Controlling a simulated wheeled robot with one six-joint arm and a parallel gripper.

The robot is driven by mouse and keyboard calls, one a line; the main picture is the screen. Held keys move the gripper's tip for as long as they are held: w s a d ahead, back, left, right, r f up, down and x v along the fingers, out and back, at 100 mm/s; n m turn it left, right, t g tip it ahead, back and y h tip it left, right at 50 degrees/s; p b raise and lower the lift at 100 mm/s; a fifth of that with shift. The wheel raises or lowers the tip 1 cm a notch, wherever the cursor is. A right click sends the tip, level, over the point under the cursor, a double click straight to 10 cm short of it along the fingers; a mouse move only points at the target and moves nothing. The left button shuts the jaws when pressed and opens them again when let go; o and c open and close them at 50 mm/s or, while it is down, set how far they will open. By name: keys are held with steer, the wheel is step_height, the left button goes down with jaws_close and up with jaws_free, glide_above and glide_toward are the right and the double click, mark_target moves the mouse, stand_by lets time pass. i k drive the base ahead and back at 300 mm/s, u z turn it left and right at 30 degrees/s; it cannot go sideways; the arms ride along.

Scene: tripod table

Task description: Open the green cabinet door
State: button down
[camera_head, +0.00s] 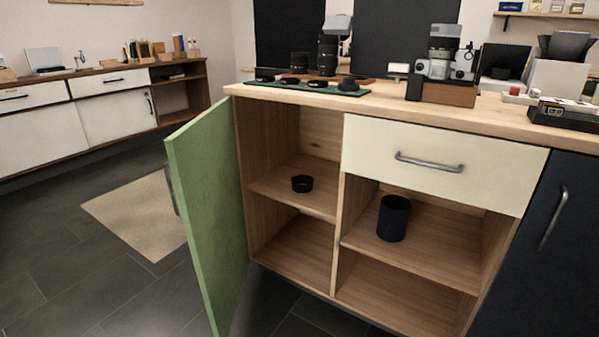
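The green cabinet door (211,209) stands swung wide open on the left side of the wooden cabinet (340,207). It is hinged along the cabinet's left edge, and its free edge points toward me. Its inner face shows. Part of a grey handle (171,190) shows past the door's outer side, at its left edge. The compartment behind the door is exposed, with a small black ring-shaped item (302,183) on its shelf. My gripper is not in view.
A dark cup (393,218) stands in the open middle compartment, below a cream drawer (437,162). A dark blue door (540,245) is shut at the right. Camera gear covers the countertop (400,104). Dark floor and a beige mat (140,213) lie left of the door.

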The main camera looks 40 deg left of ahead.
mark_target(203, 162)
steer(key=z, duration=0.2)
steer(key=i, duration=1.1)
steer(key=u, duration=1.75)
